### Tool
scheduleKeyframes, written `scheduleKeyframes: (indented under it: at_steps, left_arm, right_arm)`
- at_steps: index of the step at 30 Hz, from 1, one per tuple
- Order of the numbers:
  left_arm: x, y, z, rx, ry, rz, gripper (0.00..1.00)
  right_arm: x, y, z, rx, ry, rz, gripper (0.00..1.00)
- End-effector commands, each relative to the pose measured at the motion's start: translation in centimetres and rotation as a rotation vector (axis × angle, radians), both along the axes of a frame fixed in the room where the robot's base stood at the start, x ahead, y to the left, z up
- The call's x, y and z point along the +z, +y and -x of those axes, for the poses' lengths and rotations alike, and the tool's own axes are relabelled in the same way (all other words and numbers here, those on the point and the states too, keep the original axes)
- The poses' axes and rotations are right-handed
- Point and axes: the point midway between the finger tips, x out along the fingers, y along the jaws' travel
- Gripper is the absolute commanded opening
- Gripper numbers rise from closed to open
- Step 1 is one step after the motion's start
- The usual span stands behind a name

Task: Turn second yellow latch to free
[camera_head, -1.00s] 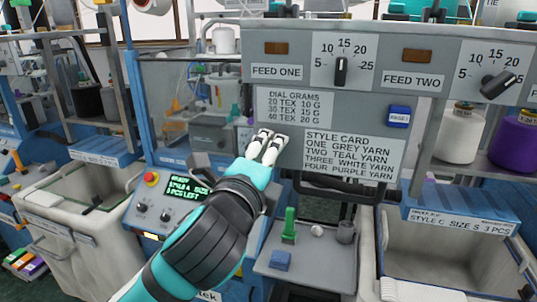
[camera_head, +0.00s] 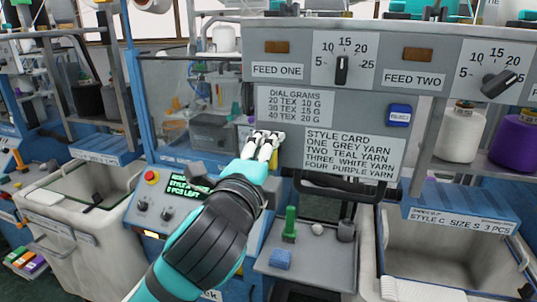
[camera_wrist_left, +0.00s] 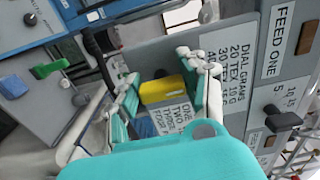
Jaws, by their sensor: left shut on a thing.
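A yellow latch (camera_wrist_left: 162,90) shows between the fingers of my left gripper (camera_wrist_left: 164,78) in the left wrist view. In the head view only a small yellow bit (camera_head: 274,157) of it shows beside the fingers. My left gripper (camera_head: 266,142) is shut on the latch, at the left edge of the grey panel (camera_head: 290,193), just left of the style card (camera_head: 348,153). The fingers hide most of the latch, so its exact turn is hard to tell. No other yellow latch is clearly visible. My right gripper is out of view.
Above are the feed one dial (camera_head: 342,69) and feed two dial (camera_head: 494,82). A blue button (camera_head: 399,115) is on the panel. A small shelf (camera_head: 318,270) below holds a green part (camera_head: 290,225) and a blue block (camera_head: 280,259). Bins stand at both sides.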

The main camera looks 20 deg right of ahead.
Motion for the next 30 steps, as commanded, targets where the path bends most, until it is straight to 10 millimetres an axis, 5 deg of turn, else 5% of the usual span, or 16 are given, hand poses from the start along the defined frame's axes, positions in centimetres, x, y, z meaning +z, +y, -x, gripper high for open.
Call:
scheduleKeyframes:
  at_steps: [1, 2, 7, 19, 30]
  left_arm:
    - [-0.1, 0.0, 0.0, 0.001, 0.004, 0.001, 0.1]
    - [-0.1, 0.0, 0.0, 0.0, 0.004, 0.001, 0.46]
    - [-0.1, 0.0, 0.0, 0.0, 0.002, 0.0, 0.67]
    - [0.0, 0.6, 0.9, -0.001, 0.0, 0.0, 0.67]
    - [0.0, 4.8, 7.0, -0.001, 0.001, 0.001, 0.67]
  right_arm:
    - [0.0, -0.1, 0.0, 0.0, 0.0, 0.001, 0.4]
    - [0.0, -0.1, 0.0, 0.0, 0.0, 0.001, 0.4]
    - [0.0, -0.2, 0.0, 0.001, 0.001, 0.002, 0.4]
    - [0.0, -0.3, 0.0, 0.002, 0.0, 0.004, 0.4]
    - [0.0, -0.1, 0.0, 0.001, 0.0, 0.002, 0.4]
